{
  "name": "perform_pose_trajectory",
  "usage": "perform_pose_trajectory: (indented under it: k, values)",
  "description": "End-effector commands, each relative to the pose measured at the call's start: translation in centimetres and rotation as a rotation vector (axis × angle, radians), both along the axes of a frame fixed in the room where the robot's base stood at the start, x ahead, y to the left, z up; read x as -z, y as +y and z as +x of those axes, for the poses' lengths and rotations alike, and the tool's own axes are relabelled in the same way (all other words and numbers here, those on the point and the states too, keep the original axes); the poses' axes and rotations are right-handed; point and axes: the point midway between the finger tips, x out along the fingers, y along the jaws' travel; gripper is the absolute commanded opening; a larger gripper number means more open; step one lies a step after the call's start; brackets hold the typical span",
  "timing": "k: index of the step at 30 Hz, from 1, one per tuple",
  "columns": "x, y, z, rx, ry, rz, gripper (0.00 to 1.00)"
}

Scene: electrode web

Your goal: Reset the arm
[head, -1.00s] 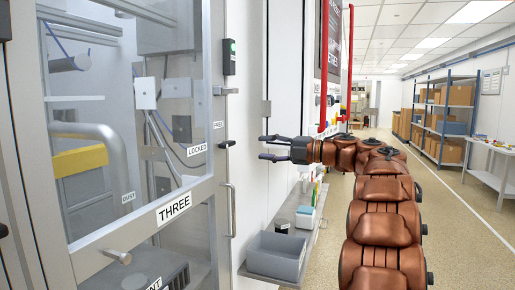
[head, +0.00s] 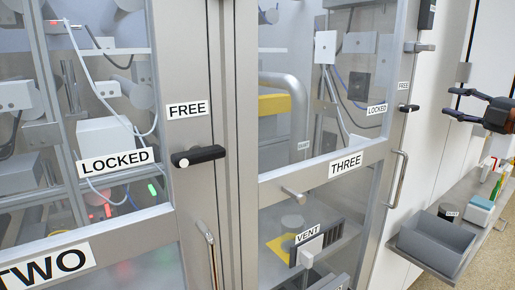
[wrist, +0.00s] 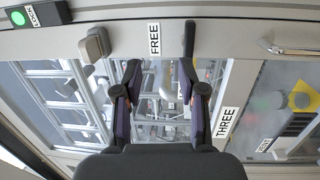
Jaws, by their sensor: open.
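My gripper (head: 466,104) is at the right edge of the head view, with its two dark fingers apart and pointing left. It is empty and in front of the wall to the right of the door labelled THREE (head: 346,165). In the wrist view my gripper (wrist: 163,75) shows its two fingers spread. Between and beyond them are the FREE label (wrist: 154,39), a dark handle (wrist: 189,38) and a glass pane. Most of my arm is outside the head view.
A door labelled TWO (head: 48,266) stands at the left with a black latch handle (head: 198,156) between LOCKED and FREE labels. A grey bin (head: 436,246) sits on a shelf at the lower right. A vertical door handle (head: 397,180) sticks out from door THREE.

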Motion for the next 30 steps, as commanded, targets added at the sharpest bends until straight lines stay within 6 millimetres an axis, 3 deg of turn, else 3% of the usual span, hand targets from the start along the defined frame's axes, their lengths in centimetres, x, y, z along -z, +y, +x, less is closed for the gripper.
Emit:
perform_pose_trajectory:
  k: [6, 9, 12, 16, 20, 23, 30]
  values:
    - [-5.8, 0.4, 3.0, 0.175, -0.094, 0.146, 0.41]
    - [-7.7, 0.2, 4.0, 0.275, -0.124, 0.247, 0.41]
    - [-8.9, -0.1, 4.5, 0.379, -0.137, 0.350, 0.41]
    - [-9.0, -0.4, 4.5, 0.513, -0.125, 0.492, 0.41]
    - [-7.3, -0.4, 3.9, 0.647, -0.075, 0.638, 0.41]
    - [-4.8, 0.1, 3.1, 0.745, -0.009, 0.749, 0.41]
    - [3.5, 3.7, -0.6, 0.973, 0.229, 0.981, 0.41]
